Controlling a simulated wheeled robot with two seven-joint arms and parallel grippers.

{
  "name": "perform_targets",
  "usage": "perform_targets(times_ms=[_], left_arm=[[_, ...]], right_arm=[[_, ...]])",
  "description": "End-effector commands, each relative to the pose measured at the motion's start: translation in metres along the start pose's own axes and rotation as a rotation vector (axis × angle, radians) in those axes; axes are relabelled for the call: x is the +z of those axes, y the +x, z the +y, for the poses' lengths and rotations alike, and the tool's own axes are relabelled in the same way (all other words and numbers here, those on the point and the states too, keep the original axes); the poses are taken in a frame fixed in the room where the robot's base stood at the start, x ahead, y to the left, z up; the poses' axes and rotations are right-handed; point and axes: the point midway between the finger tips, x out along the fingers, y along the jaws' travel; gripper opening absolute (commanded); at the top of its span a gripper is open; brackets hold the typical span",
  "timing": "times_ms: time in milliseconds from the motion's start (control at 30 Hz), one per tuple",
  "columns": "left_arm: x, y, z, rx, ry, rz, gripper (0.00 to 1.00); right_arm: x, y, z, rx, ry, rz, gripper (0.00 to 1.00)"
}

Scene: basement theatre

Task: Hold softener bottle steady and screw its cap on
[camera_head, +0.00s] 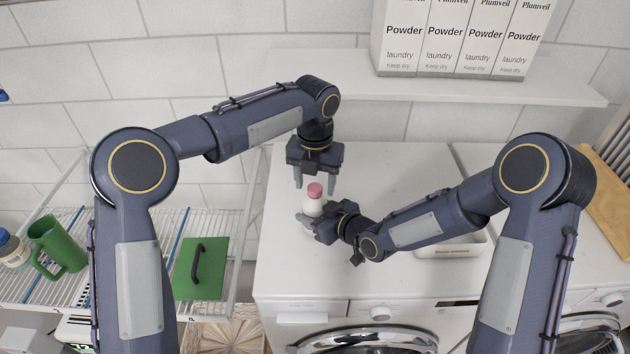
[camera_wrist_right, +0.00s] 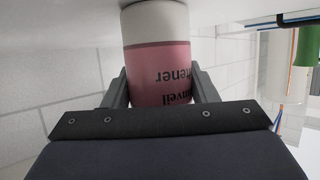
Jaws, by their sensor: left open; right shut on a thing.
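The softener bottle (camera_head: 312,208) stands upright on top of the white washing machine. Its pink cap (camera_head: 315,190) sits at the top of the bottle; how far it is turned on cannot be told. My right gripper (camera_head: 308,224) is shut on the bottle from the side. In the right wrist view the bottle (camera_wrist_right: 158,70), with a pink label and white body, is between the two fingers and appears upside down. My left gripper (camera_head: 315,184) points down over the bottle, open, with one finger on each side of the cap and apparently no contact.
A shelf (camera_head: 420,90) with several powder boxes (camera_head: 455,40) is above the back. A pale tray (camera_head: 450,247) lies behind my right forearm. The machine's back is clear.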

Motion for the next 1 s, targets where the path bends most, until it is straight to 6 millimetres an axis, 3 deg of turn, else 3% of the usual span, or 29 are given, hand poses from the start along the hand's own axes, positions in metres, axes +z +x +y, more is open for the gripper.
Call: perform_targets(times_ms=[600,1000], left_arm=[[0.001,-0.107,-0.001,-0.001,0.001,-0.003,0.56],[0.0,-0.118,0.0,0.0,0.001,-0.001,0.56]], right_arm=[[0.0,0.0,0.0,0.001,0.0,0.001,0.0],[0.0,0.0,0.0,0.001,0.0,0.001,0.0]])
